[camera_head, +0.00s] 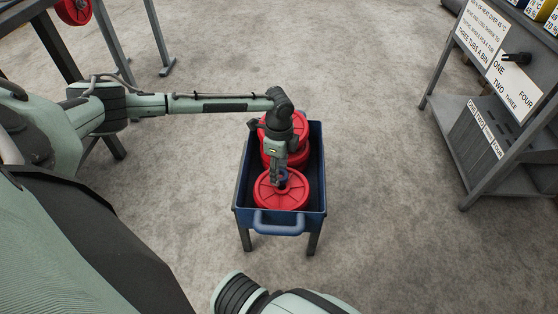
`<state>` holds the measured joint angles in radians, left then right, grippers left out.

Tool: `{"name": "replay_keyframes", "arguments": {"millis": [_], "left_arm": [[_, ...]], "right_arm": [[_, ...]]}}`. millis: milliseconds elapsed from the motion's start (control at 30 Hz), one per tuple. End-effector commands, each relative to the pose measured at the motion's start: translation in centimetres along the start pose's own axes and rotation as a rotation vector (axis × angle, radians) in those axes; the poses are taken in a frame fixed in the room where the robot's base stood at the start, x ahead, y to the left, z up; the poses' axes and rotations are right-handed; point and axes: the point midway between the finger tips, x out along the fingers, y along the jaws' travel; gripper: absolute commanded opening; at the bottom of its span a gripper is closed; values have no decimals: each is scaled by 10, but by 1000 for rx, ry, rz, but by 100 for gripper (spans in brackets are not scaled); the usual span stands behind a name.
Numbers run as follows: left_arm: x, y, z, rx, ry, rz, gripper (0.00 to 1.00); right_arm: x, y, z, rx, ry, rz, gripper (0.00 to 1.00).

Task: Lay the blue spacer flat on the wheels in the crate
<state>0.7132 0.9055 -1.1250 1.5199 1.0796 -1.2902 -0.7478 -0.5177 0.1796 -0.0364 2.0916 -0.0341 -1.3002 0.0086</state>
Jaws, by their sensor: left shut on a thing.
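A blue crate (243,186) on legs stands in front of me, with red wheels inside it. The front red wheel (273,199) lies flat near the handle end. More red wheels (268,143) lie at the far end, partly hidden by my left arm. My left gripper (282,181) points down over the middle of the front wheel. It is shut on a small dark blue piece, which looks like the blue spacer (283,175). The fingers hide much of it, and I cannot tell whether it touches the wheel. My right gripper is not in view.
A grey rack (492,160) with sign boards stands at the right. Another red wheel (74,10) hangs at the upper left by a dark metal frame. The crate's handle (279,225) faces me. The concrete floor around the crate is clear.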

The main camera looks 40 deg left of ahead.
Motion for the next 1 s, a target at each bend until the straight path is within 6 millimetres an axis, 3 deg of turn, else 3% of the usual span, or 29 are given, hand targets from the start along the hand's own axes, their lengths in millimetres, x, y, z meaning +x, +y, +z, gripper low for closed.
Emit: {"name": "replay_keyframes", "arguments": {"millis": [1000], "left_arm": [[8, 0, 0, 0, 1, -1, 0]], "right_arm": [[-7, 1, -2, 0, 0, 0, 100]]}}
